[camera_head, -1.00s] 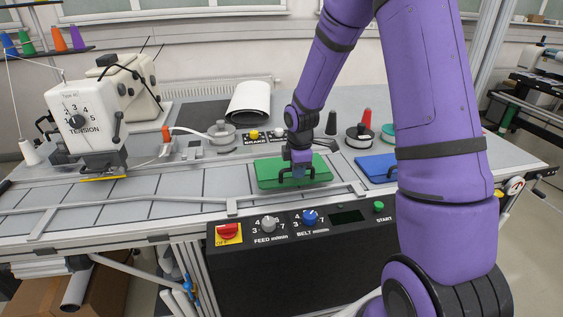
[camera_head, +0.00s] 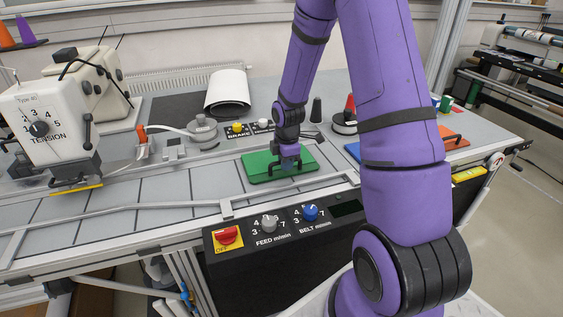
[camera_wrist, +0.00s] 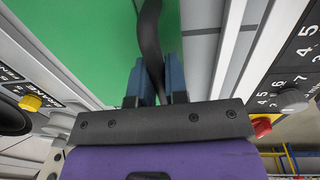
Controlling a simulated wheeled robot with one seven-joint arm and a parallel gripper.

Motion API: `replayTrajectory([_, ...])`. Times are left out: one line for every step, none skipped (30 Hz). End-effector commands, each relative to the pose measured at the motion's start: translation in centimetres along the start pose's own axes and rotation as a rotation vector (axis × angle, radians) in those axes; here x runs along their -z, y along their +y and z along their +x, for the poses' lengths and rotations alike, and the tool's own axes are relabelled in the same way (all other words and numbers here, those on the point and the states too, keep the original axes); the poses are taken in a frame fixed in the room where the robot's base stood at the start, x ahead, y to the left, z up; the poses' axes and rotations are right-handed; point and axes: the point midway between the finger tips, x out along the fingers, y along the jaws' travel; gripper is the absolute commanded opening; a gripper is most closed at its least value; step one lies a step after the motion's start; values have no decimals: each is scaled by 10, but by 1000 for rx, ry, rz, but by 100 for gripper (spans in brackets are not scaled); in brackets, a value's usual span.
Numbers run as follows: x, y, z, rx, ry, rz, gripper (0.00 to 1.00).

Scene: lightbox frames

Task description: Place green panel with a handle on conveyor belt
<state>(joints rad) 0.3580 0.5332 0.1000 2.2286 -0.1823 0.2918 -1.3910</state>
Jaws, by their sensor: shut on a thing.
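The green panel (camera_head: 262,166) lies flat on the grey segmented conveyor belt (camera_head: 135,194), in the middle of the head view. My gripper (camera_head: 289,167) is over the panel and shut on its dark handle. In the wrist view the black handle (camera_wrist: 150,42) runs between the two blue-grey fingers of my gripper (camera_wrist: 156,85). The green panel (camera_wrist: 80,45) fills the upper left of that view. I cannot tell whether the panel's underside fully touches the belt.
A blue panel (camera_head: 352,150) and an orange panel (camera_head: 455,139) lie to the right, partly behind my arm. A sewing machine (camera_head: 40,130) stands at the left. A control box (camera_head: 275,240) with knobs is in front. The belt left of the green panel is clear.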

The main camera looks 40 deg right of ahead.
Motion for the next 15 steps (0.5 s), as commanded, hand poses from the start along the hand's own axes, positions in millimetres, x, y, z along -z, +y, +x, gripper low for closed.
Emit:
replayTrajectory([0, 0, 0, -1, 0, -1, 0])
replayTrajectory([0, 0, 0, -1, 0, -1, 0])
replayTrajectory([0, 0, 1, 0, 0, -1, 0])
replayTrajectory([0, 0, 1, 0, 0, -1, 0])
replayTrajectory([0, 0, 2, 0, 0, -1, 19])
replayTrajectory([0, 0, 1, 0, 0, 0, 28])
replayTrajectory([0, 0, 1, 0, 0, 0, 35])
replayTrajectory([0, 0, 1, 0, 0, 0, 40])
replayTrajectory([0, 0, 1, 0, 0, 0, 40])
replayTrajectory([1, 0, 1, 0, 0, 0, 40])
replayTrajectory([1, 0, 1, 0, 0, 0, 40])
replayTrajectory([1, 0, 1, 0, 0, 0, 40])
replayTrajectory([1, 0, 1, 0, 0, 0, 40])
replayTrajectory([1, 0, 1, 0, 0, 0, 40])
replayTrajectory([1, 0, 1, 0, 0, 0, 40])
